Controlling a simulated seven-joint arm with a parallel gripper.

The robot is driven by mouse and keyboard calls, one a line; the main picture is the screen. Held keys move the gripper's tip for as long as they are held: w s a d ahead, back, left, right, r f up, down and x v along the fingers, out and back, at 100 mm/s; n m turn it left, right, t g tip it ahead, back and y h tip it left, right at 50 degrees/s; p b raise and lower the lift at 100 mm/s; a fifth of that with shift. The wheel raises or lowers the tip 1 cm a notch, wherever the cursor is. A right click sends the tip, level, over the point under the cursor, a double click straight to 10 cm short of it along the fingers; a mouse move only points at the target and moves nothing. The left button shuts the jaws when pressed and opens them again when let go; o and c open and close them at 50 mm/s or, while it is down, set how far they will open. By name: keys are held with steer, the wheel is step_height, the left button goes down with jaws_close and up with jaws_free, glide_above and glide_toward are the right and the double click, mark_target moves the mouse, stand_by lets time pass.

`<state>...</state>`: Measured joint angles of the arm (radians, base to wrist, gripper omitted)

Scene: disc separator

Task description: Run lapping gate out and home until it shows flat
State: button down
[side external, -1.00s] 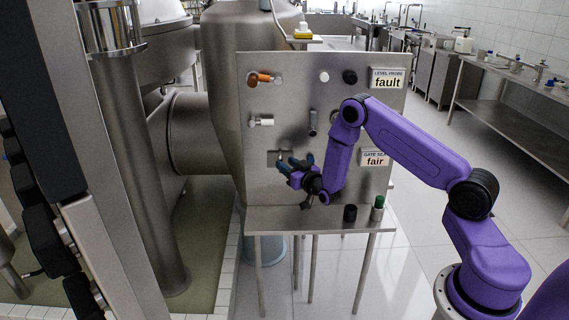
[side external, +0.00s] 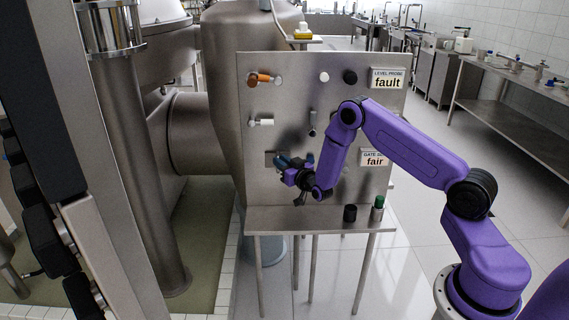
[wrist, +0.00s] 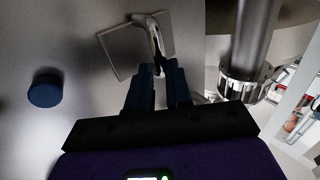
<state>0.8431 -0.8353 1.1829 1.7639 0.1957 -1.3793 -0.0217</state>
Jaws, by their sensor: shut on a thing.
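The lapping gate is a square metal plate (wrist: 122,58) with a bent metal handle (wrist: 155,42), in the wrist view. In the side view the plate (side external: 270,154) is on the lower left of the upright steel panel, partly hidden by my gripper. My gripper (wrist: 159,82) has its two dark blue fingers shut on the lower end of the handle; in the side view it (side external: 281,160) is close against the panel. The gate label (side external: 374,158) reads "fair", with its top line partly covered by my arm.
The panel (side external: 262,85) carries an orange-handled valve (side external: 262,79), a white-handled one (side external: 263,122), a metal lever (side external: 313,122) and a level probe sign (side external: 388,78) reading "fault". A black cylinder (side external: 350,213) and a green-topped one (side external: 378,206) stand on the shelf.

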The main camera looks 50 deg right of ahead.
steer(key=w+a, duration=0.4)
steer(key=a, duration=0.1)
steer(key=shift+w+a, duration=0.2)
steer(key=shift+w, duration=0.2)
steer(key=shift+r, duration=0.1)
steer(key=c, duration=1.1)
jaws_free()
steer(key=shift+w+a, duration=0.1)
steer(key=shift+d, duration=0.2)
steer(key=s+a, duration=0.1)
steer(key=s, duration=0.4)
steer(key=s+a, duration=0.1)
steer(key=s, duration=0.5)
steer(key=s+a, duration=0.1)
steer(key=s, duration=0.5)
steer(key=shift+s+a, duration=0.1)
steer(key=shift+s, duration=0.05)
